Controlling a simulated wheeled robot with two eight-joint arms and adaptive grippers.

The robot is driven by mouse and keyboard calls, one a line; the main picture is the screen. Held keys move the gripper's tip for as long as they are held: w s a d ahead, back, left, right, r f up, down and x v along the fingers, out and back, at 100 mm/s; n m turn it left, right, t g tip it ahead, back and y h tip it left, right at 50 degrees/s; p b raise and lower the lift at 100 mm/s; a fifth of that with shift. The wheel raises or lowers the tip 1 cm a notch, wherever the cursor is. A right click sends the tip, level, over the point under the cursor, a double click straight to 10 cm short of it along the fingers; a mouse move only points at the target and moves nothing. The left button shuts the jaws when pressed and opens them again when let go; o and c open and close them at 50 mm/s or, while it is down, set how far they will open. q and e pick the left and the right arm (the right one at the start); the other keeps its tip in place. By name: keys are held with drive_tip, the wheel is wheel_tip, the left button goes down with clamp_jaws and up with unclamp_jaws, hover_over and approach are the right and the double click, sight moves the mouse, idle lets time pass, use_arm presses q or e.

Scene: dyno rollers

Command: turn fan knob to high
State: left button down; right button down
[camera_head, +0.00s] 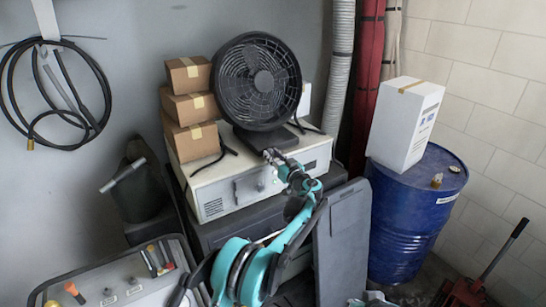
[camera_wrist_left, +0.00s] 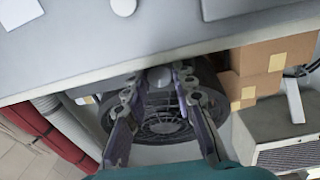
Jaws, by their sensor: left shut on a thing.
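A black round fan (camera_head: 257,80) stands on a cream metal cabinet (camera_head: 225,200) in the head view. My left arm reaches up from below, and my left gripper (camera_head: 272,155) is at the front of the fan's base. In the head view the gripper hides the knob. In the left wrist view the fan (camera_wrist_left: 165,125) appears upside down behind the two fingers of my left gripper (camera_wrist_left: 160,84). A small grey rounded part, which looks like the fan knob (camera_wrist_left: 159,75), sits between the fingertips. The gripper is shut on it. The knob's setting cannot be read. My right gripper does not show.
Stacked cardboard boxes (camera_head: 190,105) stand left of the fan. A blue drum (camera_head: 410,220) with a white box (camera_head: 404,122) on top is at the right. Grey and red hoses (camera_head: 367,75) hang behind. A tool tray (camera_head: 120,285) is at lower left.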

use_arm(q)
drive_tip(key=c, duration=1.5)
unclamp_jaws()
drive_tip(key=shift+c, duration=0.2)
drive_tip(key=v, duration=1.2)
drive_tip(key=shift+o, duration=0.4)
drive_tip(key=shift+f, duration=0.1)
